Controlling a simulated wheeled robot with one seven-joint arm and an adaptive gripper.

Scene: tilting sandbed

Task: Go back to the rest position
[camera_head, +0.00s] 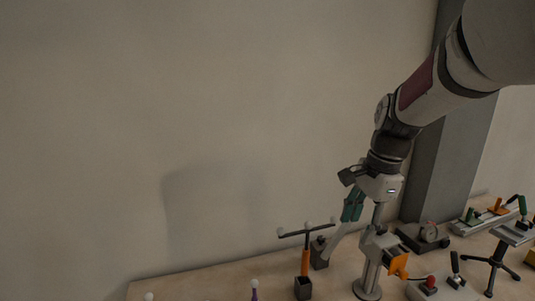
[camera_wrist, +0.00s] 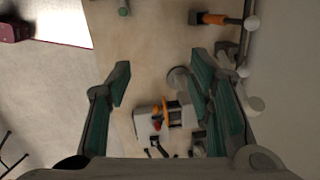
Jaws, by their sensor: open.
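My gripper (camera_head: 353,207) hangs above the wooden table in the head view, with its green-padded fingers pointing down. It is open and empty. In the wrist view, the two fingers of my gripper (camera_wrist: 163,82) stand wide apart, with the tabletop visible between them. Nothing is held, and I see no contact with anything. In the head view the gripper overlaps the top of a grey metal stand (camera_head: 370,275); I cannot tell the exact gap.
The wooden table (camera_head: 190,287) carries an orange-handled T-shaped tool (camera_head: 305,262) in a dark block, an orange part (camera_head: 397,266), a red button (camera_head: 431,282), a dial gauge (camera_head: 428,233) and a black tripod stand (camera_head: 495,263). A grey pillar (camera_head: 455,150) rises behind. Air at left is free.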

